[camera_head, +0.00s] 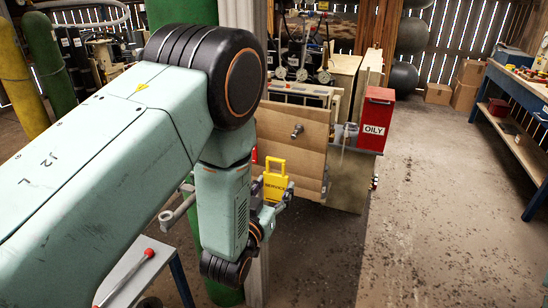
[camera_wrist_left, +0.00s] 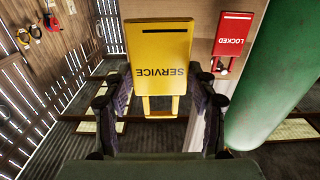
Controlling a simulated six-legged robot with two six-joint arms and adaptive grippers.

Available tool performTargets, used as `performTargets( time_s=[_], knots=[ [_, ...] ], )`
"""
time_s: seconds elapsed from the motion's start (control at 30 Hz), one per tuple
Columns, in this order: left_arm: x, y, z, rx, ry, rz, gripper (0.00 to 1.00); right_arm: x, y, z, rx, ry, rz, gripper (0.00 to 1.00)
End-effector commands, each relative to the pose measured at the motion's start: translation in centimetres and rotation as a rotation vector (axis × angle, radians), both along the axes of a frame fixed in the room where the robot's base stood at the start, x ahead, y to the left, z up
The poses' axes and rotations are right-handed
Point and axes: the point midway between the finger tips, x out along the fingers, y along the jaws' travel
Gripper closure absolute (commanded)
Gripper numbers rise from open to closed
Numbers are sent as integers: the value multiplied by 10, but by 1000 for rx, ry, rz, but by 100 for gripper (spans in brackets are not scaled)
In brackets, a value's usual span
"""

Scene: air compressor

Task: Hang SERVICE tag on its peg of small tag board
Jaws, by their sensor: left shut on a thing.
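The yellow SERVICE tag (camera_head: 276,190) is padlock-shaped, with a loop at its top in the head view. My left gripper (camera_head: 268,212) is shut on it. In the left wrist view, the SERVICE tag (camera_wrist_left: 158,50) shows its lettering upside down, and my left gripper's fingers (camera_wrist_left: 160,105) stand on both sides. The exact finger contact is hard to see. A wooden board (camera_head: 290,158) with a metal peg (camera_head: 297,130) stands just behind and above the tag, which looks apart from the peg. My right gripper is not in view.
A red LOCKED tag (camera_wrist_left: 232,35) is beside the SERVICE tag in the left wrist view, near a green cylinder (camera_wrist_left: 285,80). A red OILY bin (camera_head: 376,115) stands right of the board. A blue workbench (camera_head: 520,88) is far right. The floor between is clear.

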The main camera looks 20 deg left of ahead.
Motion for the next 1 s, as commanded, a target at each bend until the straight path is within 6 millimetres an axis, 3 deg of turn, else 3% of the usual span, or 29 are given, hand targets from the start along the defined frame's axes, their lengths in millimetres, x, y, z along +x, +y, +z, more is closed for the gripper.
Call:
performTargets(
  time_s=[0.03,0.2,0.67,1.0],
  knots=[
    [5,1,13,1,-3,-1,74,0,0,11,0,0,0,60],
    [13,3,23,7,-2,-7,74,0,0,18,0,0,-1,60],
    [14,2,22,12,-2,-2,74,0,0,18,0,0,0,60],
    [30,2,21,10,-4,-2,74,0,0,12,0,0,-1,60]
  ],
)
